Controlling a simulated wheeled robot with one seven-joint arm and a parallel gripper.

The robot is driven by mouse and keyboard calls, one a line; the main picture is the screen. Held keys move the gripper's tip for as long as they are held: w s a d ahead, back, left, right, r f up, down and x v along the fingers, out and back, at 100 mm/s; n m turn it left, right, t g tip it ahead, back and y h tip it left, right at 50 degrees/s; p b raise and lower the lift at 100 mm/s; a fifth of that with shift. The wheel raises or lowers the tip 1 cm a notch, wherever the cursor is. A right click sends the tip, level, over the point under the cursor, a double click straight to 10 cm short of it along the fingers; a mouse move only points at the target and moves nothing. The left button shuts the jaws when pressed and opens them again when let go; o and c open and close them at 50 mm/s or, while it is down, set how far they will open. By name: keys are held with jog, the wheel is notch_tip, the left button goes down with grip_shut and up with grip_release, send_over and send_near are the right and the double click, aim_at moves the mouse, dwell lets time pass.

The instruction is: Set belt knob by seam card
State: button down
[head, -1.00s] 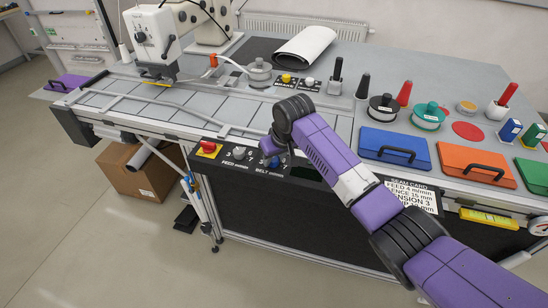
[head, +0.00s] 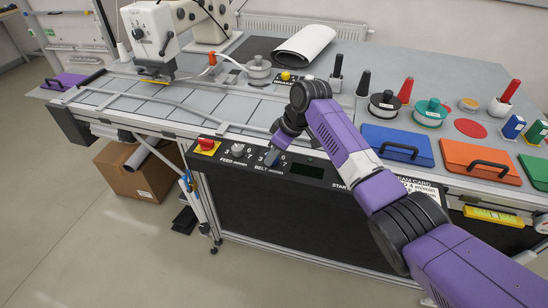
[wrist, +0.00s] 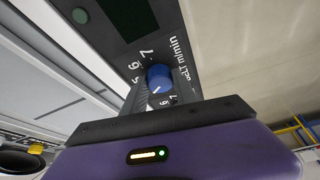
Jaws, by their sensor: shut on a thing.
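The blue belt knob (wrist: 160,77) sits on the black control panel, with a white pointer line and printed numerals around it, 5, 6 and 7 among them. In the wrist view the pointer slants to the lower left. My gripper (head: 272,157) is shut on this knob at the panel, and its fingers hide part of the knob and dial. In the head view the knob is mostly hidden by the gripper. The white seam card (head: 424,186) on the table's front is partly behind my arm; only bits of its heading and first line show.
The red stop button (head: 206,144) and grey feed knob (head: 237,149) are left of the gripper. A dark display (head: 307,170) is to its right. A metal guide rail runs behind the panel.

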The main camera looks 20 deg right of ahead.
jog(key=shift+n+g+b, duration=0.3)
jog(key=shift+n+b, duration=0.4)
jog(key=shift+n, duration=0.3)
jog(key=shift+y, duration=0.3)
jog(key=c, duration=1)
grip_release()
jog(key=b+v, duration=0.1)
jog(key=v, duration=0.6)
jog(key=shift+r, duration=0.4)
jog(key=shift+d, duration=0.1)
